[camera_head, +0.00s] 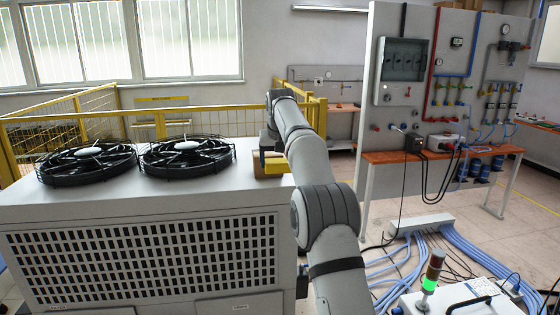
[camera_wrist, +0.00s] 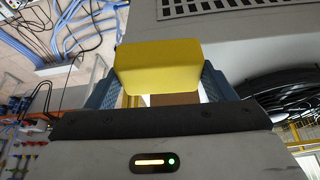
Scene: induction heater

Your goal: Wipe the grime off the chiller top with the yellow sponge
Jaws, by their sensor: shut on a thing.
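My gripper (camera_wrist: 157,78) is shut on the yellow sponge (camera_wrist: 158,66), with one blue finger on each side of it in the wrist view. In the head view the gripper (camera_head: 269,147) points down at the right end of the chiller top (camera_head: 225,196), with the yellow sponge (camera_head: 276,160) under it. The sponge is at or just above the surface; contact is not clear. A brown patch (camera_wrist: 178,98), likely the grime, shows between the fingers behind the sponge in the wrist view. The gripper and sponge hide part of that area.
Two black caged fans (camera_head: 188,156) (camera_head: 86,162) stand on the chiller top to the left of my gripper. A yellow railing (camera_head: 225,113) runs behind. A panel with an orange-topped bench (camera_head: 440,154), hoses and cables lies to the right.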

